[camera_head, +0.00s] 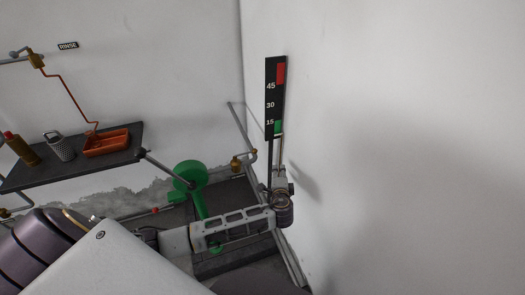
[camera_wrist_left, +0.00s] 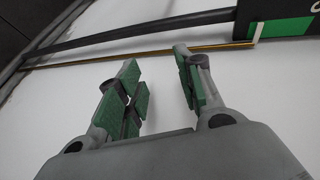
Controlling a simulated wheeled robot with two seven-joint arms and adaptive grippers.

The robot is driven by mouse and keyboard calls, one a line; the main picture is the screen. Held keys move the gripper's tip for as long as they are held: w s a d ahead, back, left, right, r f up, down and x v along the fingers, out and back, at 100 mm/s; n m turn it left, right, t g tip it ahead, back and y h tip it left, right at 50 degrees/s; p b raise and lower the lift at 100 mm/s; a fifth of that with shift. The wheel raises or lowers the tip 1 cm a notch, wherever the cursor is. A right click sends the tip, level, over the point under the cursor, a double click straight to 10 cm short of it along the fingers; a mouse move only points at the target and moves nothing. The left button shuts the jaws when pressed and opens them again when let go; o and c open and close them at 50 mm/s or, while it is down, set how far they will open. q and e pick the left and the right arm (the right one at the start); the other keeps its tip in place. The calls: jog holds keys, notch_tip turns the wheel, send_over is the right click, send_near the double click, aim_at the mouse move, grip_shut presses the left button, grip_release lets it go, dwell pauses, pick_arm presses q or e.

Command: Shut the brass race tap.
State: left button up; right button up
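A small brass tap (camera_head: 237,163) sits on the grey pipe by the back corner, left of the gauge. I cannot tell from any label whether it is the race tap, and its handle is too small to read as open or shut. My left gripper (camera_head: 281,183) is right of this tap and a little lower, below the gauge board, apart from the tap. In the left wrist view its two green-padded fingers (camera_wrist_left: 155,58) are spread with nothing between them. A thin brass-coloured rod (camera_wrist_left: 140,54) runs across beyond the fingertips. My right gripper is not in view.
A black gauge board (camera_head: 270,98) marked 45, 30, 15 has red above and green below. A green machine (camera_head: 190,173) stands left of the tap. A dark shelf (camera_head: 82,162) holds an orange tray (camera_head: 106,142). Another brass tap (camera_head: 37,61) hangs near the RINSE sign (camera_head: 68,45).

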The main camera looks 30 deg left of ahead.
pick_arm(q)
jog(key=s+a+r+n+g+y, duration=0.2)
jog(key=s+a+r+n+y, duration=0.1)
jog(key=s+a+r+y, duration=0.1)
jog(key=shift+a+r+n+g+y, duration=0.25)
jog(key=shift+a+n+g+y, duration=0.05)
jog(key=shift+a+y, duration=0.45)
